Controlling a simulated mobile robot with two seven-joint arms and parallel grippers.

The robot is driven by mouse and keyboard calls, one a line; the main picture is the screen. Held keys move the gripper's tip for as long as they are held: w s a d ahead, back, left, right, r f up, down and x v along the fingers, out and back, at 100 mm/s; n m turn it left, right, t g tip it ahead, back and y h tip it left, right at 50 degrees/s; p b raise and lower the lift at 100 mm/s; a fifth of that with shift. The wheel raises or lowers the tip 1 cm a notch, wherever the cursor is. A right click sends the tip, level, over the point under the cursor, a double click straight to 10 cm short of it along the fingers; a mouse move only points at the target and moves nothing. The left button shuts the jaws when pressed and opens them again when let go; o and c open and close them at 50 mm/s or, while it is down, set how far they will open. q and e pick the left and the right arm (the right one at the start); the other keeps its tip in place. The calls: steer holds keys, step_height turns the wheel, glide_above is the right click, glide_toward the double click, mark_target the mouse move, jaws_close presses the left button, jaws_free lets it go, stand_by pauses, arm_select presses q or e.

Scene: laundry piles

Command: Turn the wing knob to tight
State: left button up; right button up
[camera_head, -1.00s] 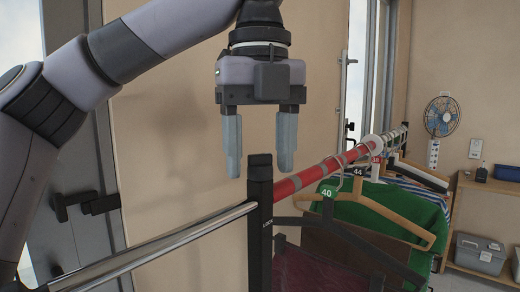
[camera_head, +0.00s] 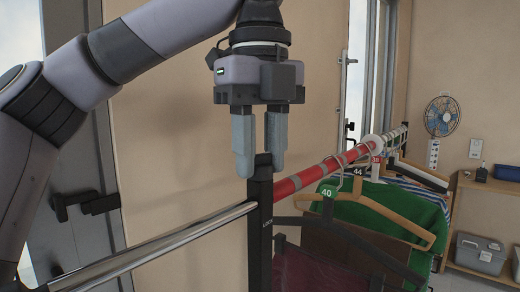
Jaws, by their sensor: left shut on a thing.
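My left gripper (camera_head: 258,172) points down at the top of a black upright post (camera_head: 260,215) of the clothes rack. Its two grey fingers have closed in, with a narrow gap between them. The post's top covers the space between the fingertips. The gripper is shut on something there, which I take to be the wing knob. The knob itself is hidden, so I cannot see its wings or how it is turned. My right gripper is not in view.
A red and grey rail (camera_head: 310,178) runs back right from the post, with hangers and a green garment (camera_head: 385,205). A chrome bar (camera_head: 165,245) runs to the left. A shelf with a grey box (camera_head: 478,253) and a fan (camera_head: 441,116) stand at the right.

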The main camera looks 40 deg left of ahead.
mark_target(260, 154)
arm_select(q)
steer(key=n, duration=0.5)
steer(key=shift+n, duration=0.3)
steer(key=n, duration=1.5)
steer(key=shift+n, duration=0.7)
steer(key=o, duration=1.1)
steer(key=shift+c, duration=0.2)
steer(key=shift+r, duration=0.15)
steer(key=shift+r, duration=3.45)
